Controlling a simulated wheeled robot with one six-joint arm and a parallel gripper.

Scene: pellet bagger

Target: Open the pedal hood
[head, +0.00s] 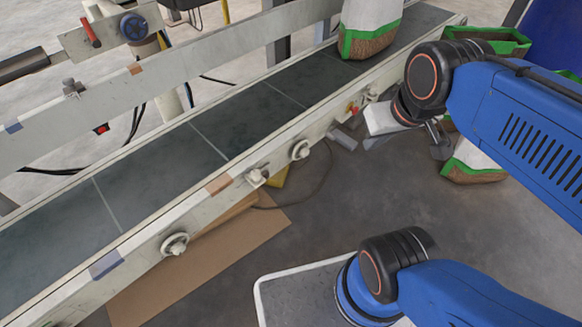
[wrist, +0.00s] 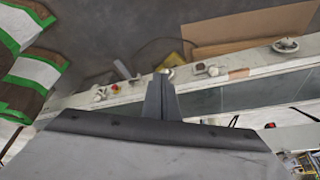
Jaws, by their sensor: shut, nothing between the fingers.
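The pedal hood appears to be the yellow piece (head: 279,177) low beside the conveyor, with a dark cable near it on the floor. The conveyor's side rail hides most of it, so I cannot tell whether it is open or shut. A yellow patch also shows in the wrist view (wrist: 173,60), just beyond the rail. My gripper (wrist: 160,80) is shut and empty, its fingers pointing toward the conveyor's edge. In the head view it is right of the yellow piece and apart from it, partly hidden by my arm.
The conveyor (head: 245,118) runs diagonally, with knobs and a red button (head: 352,108) on its near rail. A filled bag (head: 371,28) stands on it; more bags are at the right. Cardboard (head: 190,262) lies on the floor. Bare floor (head: 335,215) is in front of the conveyor.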

